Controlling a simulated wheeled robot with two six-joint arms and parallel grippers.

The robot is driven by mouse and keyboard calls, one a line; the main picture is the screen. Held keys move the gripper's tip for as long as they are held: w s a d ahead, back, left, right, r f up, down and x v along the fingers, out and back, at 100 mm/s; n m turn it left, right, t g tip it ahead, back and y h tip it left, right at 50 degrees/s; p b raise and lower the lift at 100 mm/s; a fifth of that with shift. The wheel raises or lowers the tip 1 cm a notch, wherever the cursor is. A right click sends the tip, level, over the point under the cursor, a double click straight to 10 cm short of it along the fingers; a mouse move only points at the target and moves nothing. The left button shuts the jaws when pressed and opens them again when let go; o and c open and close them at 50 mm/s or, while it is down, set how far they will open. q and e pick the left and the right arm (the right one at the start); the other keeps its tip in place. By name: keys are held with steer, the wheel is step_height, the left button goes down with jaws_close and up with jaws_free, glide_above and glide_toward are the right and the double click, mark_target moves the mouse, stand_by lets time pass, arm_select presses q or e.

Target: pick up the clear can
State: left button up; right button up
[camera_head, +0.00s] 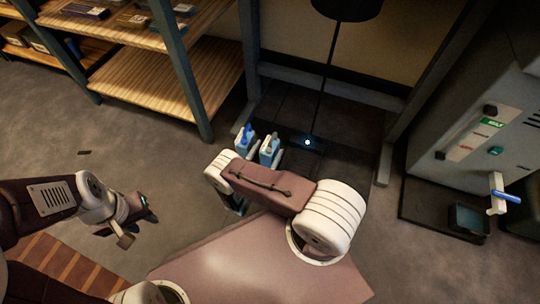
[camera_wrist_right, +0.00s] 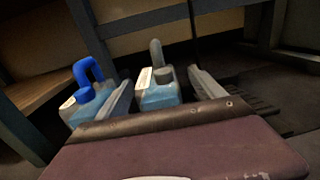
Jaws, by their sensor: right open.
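Two small light-blue cans stand side by side on the dark floor mat in the head view. The right one, with a grey handle and grey cap, appears to be the clear can (camera_head: 269,151); it also shows in the right wrist view (camera_wrist_right: 160,95). The left can (camera_head: 245,139) has a blue handle and cap, and shows in the wrist view (camera_wrist_right: 92,100). My right gripper (camera_wrist_right: 162,80) is open, with its fingers on either side of the grey-handled can; its body hides the can's lower part. My left gripper (camera_head: 132,218) hangs far left, away from the cans; its jaws are unclear.
A wooden shelf rack (camera_head: 150,80) with its post stands behind and left of the cans. A thin dark pole (camera_head: 329,75) rises behind them. A grey machine (camera_head: 480,140) stands at the right. The floor between the left gripper and the cans is clear.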

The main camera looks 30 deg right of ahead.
steer(key=shift+d, duration=0.15)
steer(key=b+x, duration=0.3)
steer(key=x, duration=0.2)
steer(key=shift+w+f+b, duration=0.15)
steer(key=shift+w+b, duration=0.15)
steer(key=shift+b, duration=0.05)
jaws_close()
